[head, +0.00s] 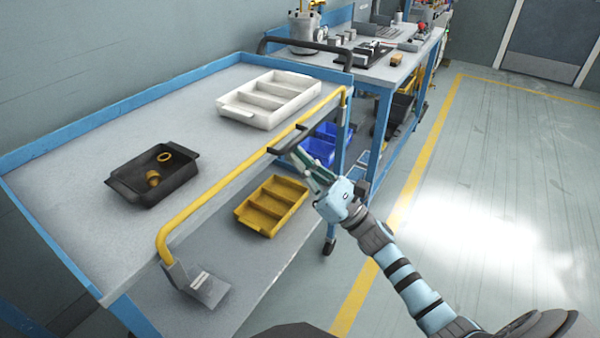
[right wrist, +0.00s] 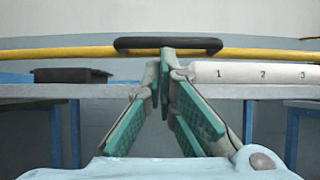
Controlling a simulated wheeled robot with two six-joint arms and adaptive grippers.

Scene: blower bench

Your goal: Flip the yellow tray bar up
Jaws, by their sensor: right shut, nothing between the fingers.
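The yellow tray bar (head: 215,191) runs along the front edge of the cart's top, bending down at both ends. Its near end meets a grey bracket (head: 202,285). A black grip (head: 290,138) sits on the bar toward its far end. In the right wrist view the bar (right wrist: 60,55) crosses the upper part, with the black grip (right wrist: 150,44) in the middle. My right gripper (head: 296,155) is shut and empty, its tips just below the black grip; I cannot tell whether they touch it. It also shows in the right wrist view (right wrist: 166,66). My left gripper is not in view.
The blue-framed cart top (head: 90,150) holds a black tray (head: 130,190) with orange rings and a white divided tray (head: 225,108). A yellow bin (head: 262,228) and blue bins (head: 318,150) are on the lower shelf. A bench (head: 395,68) stands behind; floor at right is clear.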

